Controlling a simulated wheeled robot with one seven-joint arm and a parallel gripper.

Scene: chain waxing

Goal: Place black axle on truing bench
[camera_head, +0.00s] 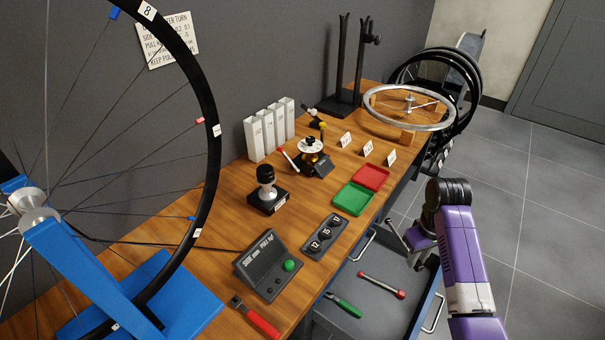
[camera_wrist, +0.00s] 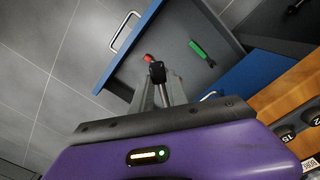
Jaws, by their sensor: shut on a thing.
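My gripper (camera_head: 410,252) hangs over the open drawer, to the right of the wooden bench (camera_head: 222,208). In the wrist view my gripper (camera_wrist: 159,88) is shut on a slim thing with a black end (camera_wrist: 157,73), which looks like the black axle. Its far part is hidden between the fingers, and it is hard to make out in the head view. The bench carries a large spoked wheel in a blue stand (camera_head: 80,265) at the near left and a silver-rimmed wheel (camera_head: 410,128) at the far end.
The drawer (camera_head: 345,278) holds a red-ended tool (camera_head: 382,285) and a green-handled tool (camera_head: 343,304). Red (camera_head: 371,178) and green (camera_head: 352,199) trays, a grey console (camera_head: 268,265) and a weight holder (camera_head: 326,237) crowd the bench's front edge. Floor at right is clear.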

